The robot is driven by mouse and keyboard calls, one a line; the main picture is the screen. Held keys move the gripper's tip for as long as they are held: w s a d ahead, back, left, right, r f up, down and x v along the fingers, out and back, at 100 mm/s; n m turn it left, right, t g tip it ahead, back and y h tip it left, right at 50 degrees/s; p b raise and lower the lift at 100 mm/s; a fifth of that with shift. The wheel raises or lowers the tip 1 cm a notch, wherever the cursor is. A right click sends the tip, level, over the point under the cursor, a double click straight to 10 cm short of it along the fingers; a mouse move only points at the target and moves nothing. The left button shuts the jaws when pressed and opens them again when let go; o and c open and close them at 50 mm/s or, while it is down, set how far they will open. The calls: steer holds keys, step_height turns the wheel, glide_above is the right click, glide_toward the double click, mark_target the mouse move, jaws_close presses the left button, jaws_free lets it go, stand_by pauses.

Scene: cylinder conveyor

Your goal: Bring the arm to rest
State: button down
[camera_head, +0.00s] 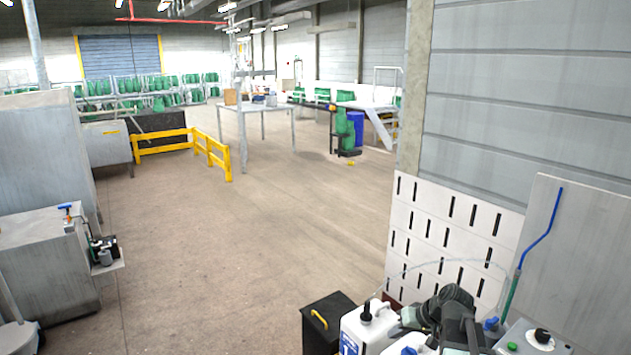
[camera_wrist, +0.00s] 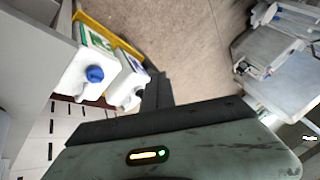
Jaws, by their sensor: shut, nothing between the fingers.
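My gripper (camera_wrist: 157,92) shows in the wrist view as dark, narrow fingers held together past a grey-green body with a small lit indicator. Nothing is between the fingers. They point up in the picture, over brown floor, beside white canisters. In the head view my dark, jointed arm is folded at the bottom right, among the canisters; I cannot make out the fingertips there.
A white canister with a blue cap (camera_wrist: 82,77) is left of my gripper. A white canister with a dark cap (camera_head: 366,330) and a black bin (camera_head: 327,318) are at the lower right. A slotted white panel (camera_head: 450,232) stands behind. Yellow barriers (camera_head: 215,155) are farther off; the middle floor is clear.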

steer(key=s+a+f+n+g+h+b, duration=0.1)
steer(key=s+a+f, duration=0.1)
steer(key=a, duration=0.4)
steer(key=s+a+f+n+g, duration=0.1)
steer(key=s+a+f, duration=0.1)
steer(key=a, duration=0.3)
steer(key=s+f+m+g+h, duration=0.2)
steer(key=s+g+h, duration=0.1)
steer(key=s, duration=0.4)
steer(key=shift+s+d+h, duration=0.2)
steer(key=shift+d+h, duration=0.2)
steer(key=shift+d, duration=0.05)
